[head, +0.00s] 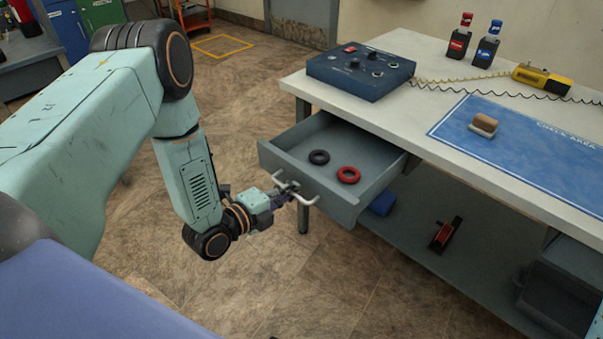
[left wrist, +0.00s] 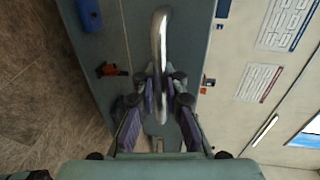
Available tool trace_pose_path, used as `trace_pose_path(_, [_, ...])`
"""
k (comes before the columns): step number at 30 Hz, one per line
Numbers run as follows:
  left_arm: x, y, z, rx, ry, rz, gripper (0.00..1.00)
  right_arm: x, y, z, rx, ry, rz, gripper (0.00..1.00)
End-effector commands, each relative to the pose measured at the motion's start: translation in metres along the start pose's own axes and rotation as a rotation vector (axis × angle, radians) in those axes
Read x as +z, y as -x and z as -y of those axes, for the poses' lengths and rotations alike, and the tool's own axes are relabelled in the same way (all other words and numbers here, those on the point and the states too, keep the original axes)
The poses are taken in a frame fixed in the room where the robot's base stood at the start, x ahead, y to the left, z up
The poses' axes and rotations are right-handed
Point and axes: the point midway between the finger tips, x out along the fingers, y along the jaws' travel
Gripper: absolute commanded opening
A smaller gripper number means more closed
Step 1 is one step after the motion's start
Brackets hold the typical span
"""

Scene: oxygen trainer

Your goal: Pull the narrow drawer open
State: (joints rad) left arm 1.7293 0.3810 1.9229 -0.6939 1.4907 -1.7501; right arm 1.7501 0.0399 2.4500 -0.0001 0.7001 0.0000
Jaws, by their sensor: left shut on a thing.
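The narrow drawer (head: 333,190) stands pulled out from under the workbench top in the head view. A black ring (head: 319,157) and a red ring (head: 348,175) lie inside it. Its metal handle (head: 306,200) is on the front panel; in the left wrist view the handle (left wrist: 161,40) runs up the picture between the fingers. My left gripper (head: 287,193) is shut on the handle, and its fingers show on both sides of the bar in the left wrist view (left wrist: 161,90). My right gripper is in neither view.
The workbench top (head: 400,112) carries a dark blue control box (head: 360,72), a blue mat (head: 540,150) with a brown-topped block (head: 483,124), two bottles and a yellow device (head: 541,79). A lower shelf (head: 405,232) holds a blue item and a red-black tool (head: 445,235). Floor before the drawer is clear.

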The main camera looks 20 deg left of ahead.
Motion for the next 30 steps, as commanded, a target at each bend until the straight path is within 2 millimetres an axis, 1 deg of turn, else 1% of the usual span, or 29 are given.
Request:
trace_pose_path(1, [0.0000, 0.0043, 0.0017, -0.003, 0.001, 0.000, 0.00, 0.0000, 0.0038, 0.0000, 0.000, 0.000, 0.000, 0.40])
trace_pose_path(7, [-0.0004, 0.0117, -0.0004, -0.006, -0.001, -0.002, 0.00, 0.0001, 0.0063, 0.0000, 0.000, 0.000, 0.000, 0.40])
trace_pose_path(17, [-0.0003, 0.0118, -0.0010, -0.006, -0.001, -0.002, 0.00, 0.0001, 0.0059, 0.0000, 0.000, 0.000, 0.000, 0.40])
trace_pose_path(18, [-0.0003, 0.0118, -0.0010, -0.006, -0.001, -0.002, 0.10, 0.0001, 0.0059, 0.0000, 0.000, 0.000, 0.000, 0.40])
trace_pose_path(21, [-0.0003, 0.0118, -0.0012, -0.005, -0.001, -0.002, 0.19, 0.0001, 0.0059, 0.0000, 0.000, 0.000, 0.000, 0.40])
trace_pose_path(30, [0.0001, 0.0127, -0.0022, -0.002, 0.000, 0.000, 0.19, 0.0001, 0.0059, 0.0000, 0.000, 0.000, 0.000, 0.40])
